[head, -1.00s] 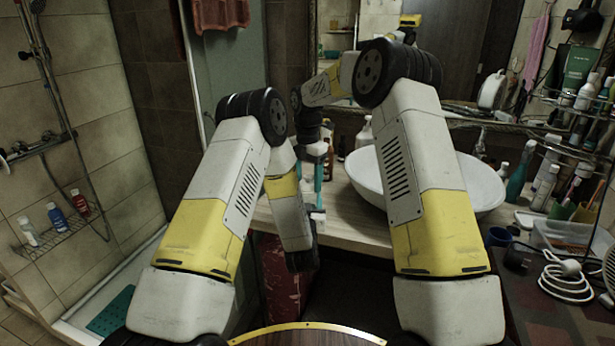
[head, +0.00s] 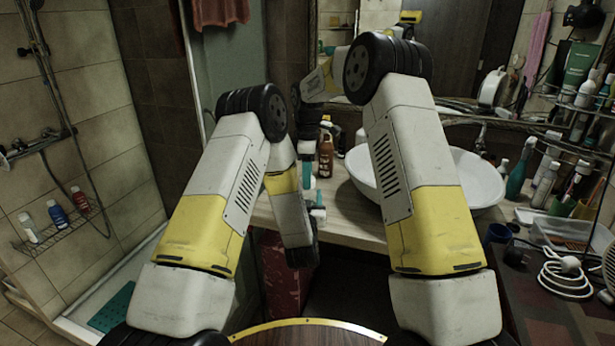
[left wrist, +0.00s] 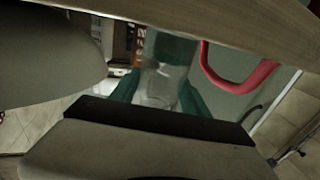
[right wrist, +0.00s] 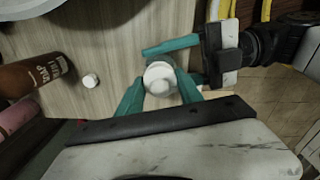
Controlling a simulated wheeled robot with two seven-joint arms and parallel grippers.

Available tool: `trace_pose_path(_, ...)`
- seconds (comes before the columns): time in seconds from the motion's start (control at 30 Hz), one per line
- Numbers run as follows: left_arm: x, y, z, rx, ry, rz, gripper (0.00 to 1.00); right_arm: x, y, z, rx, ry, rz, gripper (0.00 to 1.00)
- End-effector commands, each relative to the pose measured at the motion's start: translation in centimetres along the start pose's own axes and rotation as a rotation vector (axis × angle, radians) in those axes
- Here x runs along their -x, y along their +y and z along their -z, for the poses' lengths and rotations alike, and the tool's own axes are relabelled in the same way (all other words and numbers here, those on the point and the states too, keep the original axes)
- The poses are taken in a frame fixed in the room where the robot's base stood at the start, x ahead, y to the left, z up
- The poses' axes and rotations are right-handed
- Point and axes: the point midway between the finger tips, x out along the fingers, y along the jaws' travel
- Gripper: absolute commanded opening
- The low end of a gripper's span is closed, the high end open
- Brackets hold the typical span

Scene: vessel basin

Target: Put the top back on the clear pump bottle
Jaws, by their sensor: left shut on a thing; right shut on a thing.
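My left gripper (head: 318,214) is shut on the clear pump bottle (left wrist: 158,88), which shows between its teal fingers in the left wrist view. My right gripper (head: 307,172) is just above it in the head view. In the right wrist view its teal fingers are shut on the white pump top (right wrist: 160,86), seen from above. The left gripper (right wrist: 180,62) reaches in from the right beside it there. The top is over or close to the bottle; whether they touch is hidden.
A brown bottle (head: 326,157) stands on the wooden counter (head: 345,222) behind the grippers. A small white item (right wrist: 91,80) lies near it. The white basin (head: 465,185) is to the right. Cluttered shelves are at far right.

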Motion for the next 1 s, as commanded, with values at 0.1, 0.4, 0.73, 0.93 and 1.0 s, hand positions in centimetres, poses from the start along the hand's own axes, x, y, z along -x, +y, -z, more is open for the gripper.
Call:
trace_pose_path(0.1,0.01,0.03,0.01,0.0,0.0,-0.001,0.0,0.02,0.02,0.08,-0.289,0.0,-0.002,0.0)
trace_pose_path(0.4,0.02,0.04,0.01,0.0,0.0,-0.001,0.0,-0.01,0.07,0.09,-1.042,0.002,-0.003,0.0)
trace_pose_path(0.73,0.03,0.06,0.0,0.0,0.0,-0.001,0.0,-0.08,0.11,0.03,-1.879,0.004,-0.003,0.0)
trace_pose_path(0.93,0.04,0.06,0.0,0.0,0.0,-0.001,0.0,-0.12,0.1,0.06,-2.299,0.005,-0.002,0.0)
trace_pose_path(1.0,0.04,0.06,0.0,0.0,0.0,-0.001,0.0,-0.11,0.13,-0.02,-2.33,0.005,-0.001,0.0)
